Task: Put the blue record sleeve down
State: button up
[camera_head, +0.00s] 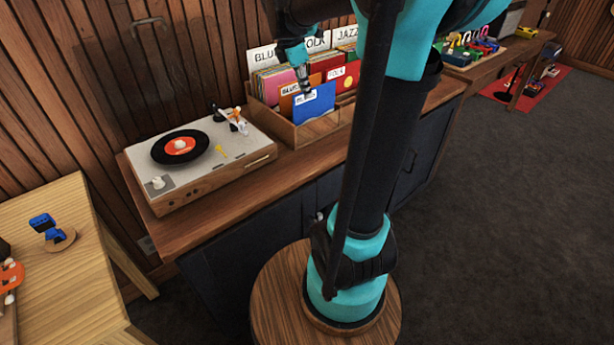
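The blue record sleeve (315,104) stands upright, slightly tilted, at the front of the wooden record crate (318,129). It has a small white label near its upper left, and its lower edge is hidden behind the crate's front wall. My gripper (306,90) points down at the sleeve's top edge. One dark finger shows in front of the sleeve and the other is hidden behind it; the gripper looks shut on the sleeve. An orange divider (288,97) stands just behind the sleeve, and red sleeves stand behind to the right.
A turntable (206,158) with a black record sits left of the crate on the wooden cabinet. White genre cards (316,42) rise behind the sleeves. My arm hides the crate's right part.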

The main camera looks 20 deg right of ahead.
jog(key=s+a+f+m+t+y, duration=0.1)
jog(key=s+a+f+m, duration=0.2)
jog(key=s+f+m, duration=0.6)
jog(key=s+a+f+m+t+y, duration=0.1)
jog(key=s+a+f+m+y, duration=0.1)
jog(key=s+f+m, duration=0.7)
jog(key=s+f, duration=0.2)
jog(key=s, duration=0.1)
jog(key=shift+a+f, duration=0.25)
jog(key=shift+a, duration=0.15)
